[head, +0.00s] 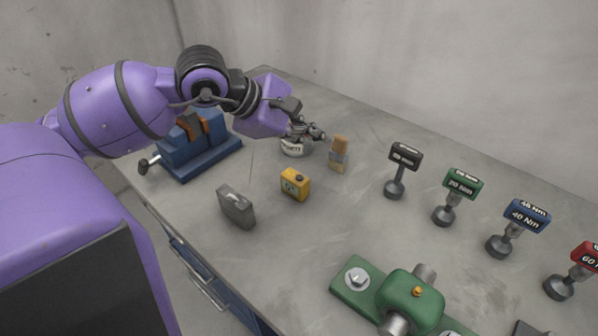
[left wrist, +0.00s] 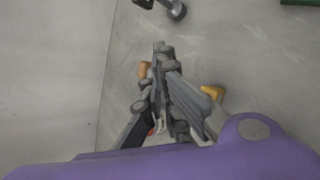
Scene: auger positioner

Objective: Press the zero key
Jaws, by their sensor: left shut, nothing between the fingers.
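No key marked zero can be made out in either view. My left gripper (head: 319,134) is shut and empty, reaching in over the bench behind the yellow box. A round thing with a white lettered band (head: 292,149) sits below it, partly hidden by the gripper. In the left wrist view the shut fingers (left wrist: 162,48) point up the picture, with a yellow thing (left wrist: 212,92) to their right. My right gripper is not in view.
A tan-topped block (head: 339,153) stands just right of the gripper. A grey box (head: 236,207) and a blue vise (head: 200,150) are to the left. Labelled stands, black (head: 405,156), green (head: 462,184), blue (head: 526,215) and red, line the right. A green fixture (head: 411,298) is in front.

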